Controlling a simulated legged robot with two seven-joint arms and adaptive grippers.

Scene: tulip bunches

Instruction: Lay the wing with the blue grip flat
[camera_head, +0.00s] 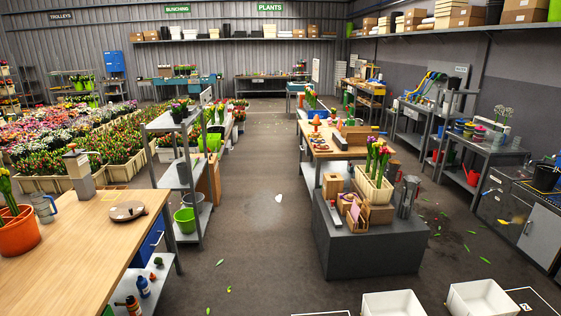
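Neither of my grippers is in view. I cannot make out for certain a wing with a blue grip. A wooden-topped bench (322,151) stands right of the middle, with small orange items and a box on it. A small blue patch (375,128) shows at its right side, too small to tell what it is. A grey block (370,250) stands at the bench's near end and carries a cream crate of tulips (372,187), wooden boxes and a metal jug (407,197).
A wooden table (90,240) at the near left holds an orange pot (17,232) and a round brown object (127,210). A grey shelf rack (182,175) stands beyond it. White bins (393,303) sit at the near right. The middle aisle is mostly clear, with a white scrap (278,198) and leaves.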

